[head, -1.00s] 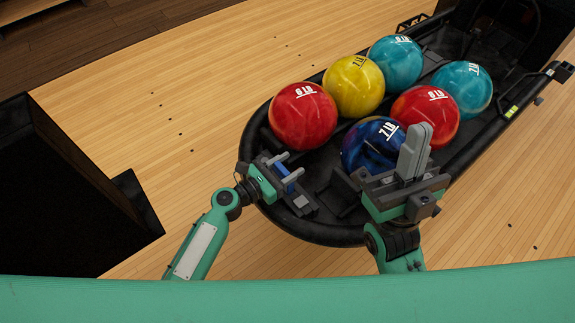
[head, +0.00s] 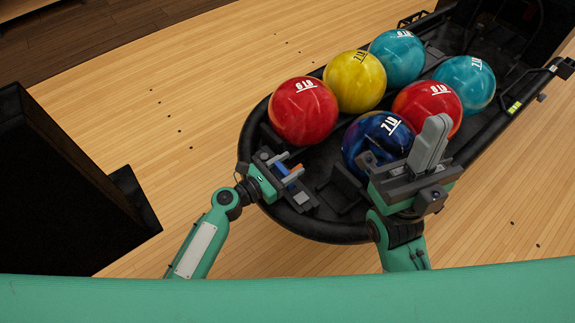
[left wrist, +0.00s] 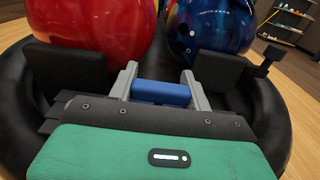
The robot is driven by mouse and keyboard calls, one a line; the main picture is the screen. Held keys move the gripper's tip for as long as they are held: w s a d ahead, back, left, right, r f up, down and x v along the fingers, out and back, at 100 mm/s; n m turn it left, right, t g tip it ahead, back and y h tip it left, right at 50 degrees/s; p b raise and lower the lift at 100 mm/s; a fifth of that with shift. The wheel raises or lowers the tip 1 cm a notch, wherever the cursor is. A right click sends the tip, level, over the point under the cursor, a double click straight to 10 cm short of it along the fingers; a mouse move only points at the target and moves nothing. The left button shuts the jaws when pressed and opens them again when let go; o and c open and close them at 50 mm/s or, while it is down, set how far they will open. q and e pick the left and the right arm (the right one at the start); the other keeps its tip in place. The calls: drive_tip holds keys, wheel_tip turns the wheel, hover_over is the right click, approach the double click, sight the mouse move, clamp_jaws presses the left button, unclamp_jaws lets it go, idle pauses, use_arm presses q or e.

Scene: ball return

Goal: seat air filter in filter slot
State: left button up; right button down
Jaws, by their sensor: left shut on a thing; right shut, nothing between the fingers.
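My left gripper (head: 287,167) is over the front left end of the black ball return. It is shut on a small blue block (left wrist: 161,92), which I take to be the air filter. The block lies crosswise between the two grey fingers in the left wrist view. In the head view only a little blue shows between the fingers. I cannot make out the filter slot in either view.
The ball return's black rim (head: 315,229) curves around the front. On it sit red (head: 303,110), yellow (head: 355,82), dark blue (head: 378,138) and several other balls, close behind my grippers. A dark cabinet (head: 60,190) stands at the left. Wooden floor (head: 200,90) lies between.

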use_arm(q)
drive_tip(key=shift+r, duration=0.15)
drive_tip(key=shift+r+p, duration=2.05)
drive_tip(key=shift+p, duration=0.15)
drive_tip(key=shift+p, duration=0.3)
idle(0.4)
drive_tip(key=shift+f+b, duration=1.95)
drive_tip(key=shift+f, duration=0.3)
drive_tip(key=o, duration=1.1)
drive_tip(key=shift+o, duration=0.2)
